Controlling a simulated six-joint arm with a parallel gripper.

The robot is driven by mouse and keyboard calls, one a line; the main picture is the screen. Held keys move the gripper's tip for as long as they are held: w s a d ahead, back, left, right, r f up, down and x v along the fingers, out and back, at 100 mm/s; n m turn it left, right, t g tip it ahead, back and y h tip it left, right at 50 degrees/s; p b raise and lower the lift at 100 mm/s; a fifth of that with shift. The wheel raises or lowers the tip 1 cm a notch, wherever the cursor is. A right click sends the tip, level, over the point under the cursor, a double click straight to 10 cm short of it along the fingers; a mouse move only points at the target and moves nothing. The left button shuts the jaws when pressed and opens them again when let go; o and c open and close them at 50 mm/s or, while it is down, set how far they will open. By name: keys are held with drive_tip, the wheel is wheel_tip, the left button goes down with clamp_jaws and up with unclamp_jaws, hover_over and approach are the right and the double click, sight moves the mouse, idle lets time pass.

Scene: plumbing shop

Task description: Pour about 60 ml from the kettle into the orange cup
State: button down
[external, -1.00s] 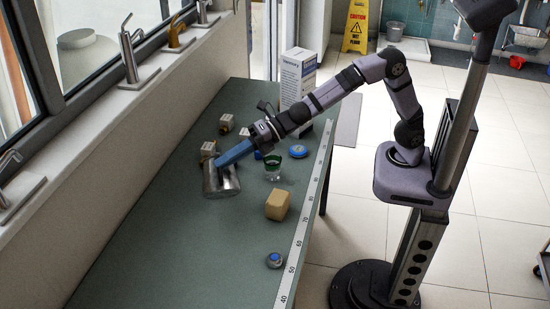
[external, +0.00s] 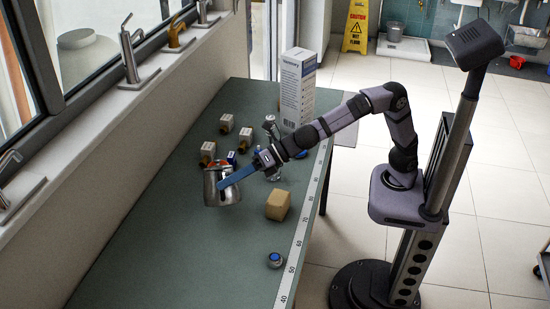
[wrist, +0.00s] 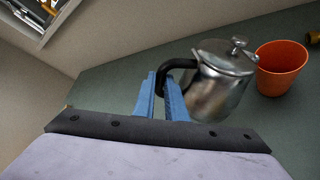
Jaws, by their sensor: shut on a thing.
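The silver metal kettle (external: 222,190) with a black handle is at my gripper (external: 228,181), near the left part of the table. In the wrist view the blue fingers of my gripper (wrist: 163,92) are closed on the black handle, and the kettle (wrist: 215,88) is to the right of them, looking nearly upright with its lid on. The orange cup (wrist: 281,68) stands on the table just beyond the kettle's spout side. In the external view only a bit of the cup's rim (external: 217,163) shows behind the kettle. The cup's contents cannot be seen clearly.
Several small pale blocks with brass fittings (external: 226,123) stand behind the kettle. A tan block (external: 278,205) and a blue-topped round item (external: 275,260) lie in front. A tall white box (external: 298,88) stands at the back right. The front left of the table (external: 165,245) is clear.

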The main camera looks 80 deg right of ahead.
drive_tip(key=shift+s+a+f+n+t+h+b, duration=0.3)
drive_tip(key=shift+s+a+f+n+h+b, duration=0.4)
drive_tip(key=shift+a+f+b, duration=0.75)
drive_tip(key=shift+s+a+f+n+t+h+b, duration=0.35)
drive_tip(key=shift+a+f+n+b, duration=0.7)
drive_tip(key=shift+f, duration=0.85)
drive_tip(key=shift+s+a+f+n+t+h+b, duration=0.25)
drive_tip(key=shift+s+a+f+n+h+b, duration=0.55)
drive_tip(key=shift+f+b, duration=0.75)
drive_tip(key=shift+w+a+f+y, duration=0.1)
drive_tip(key=shift+w+a+y, duration=0.05)
drive_tip(key=shift+w+y, duration=0.1)
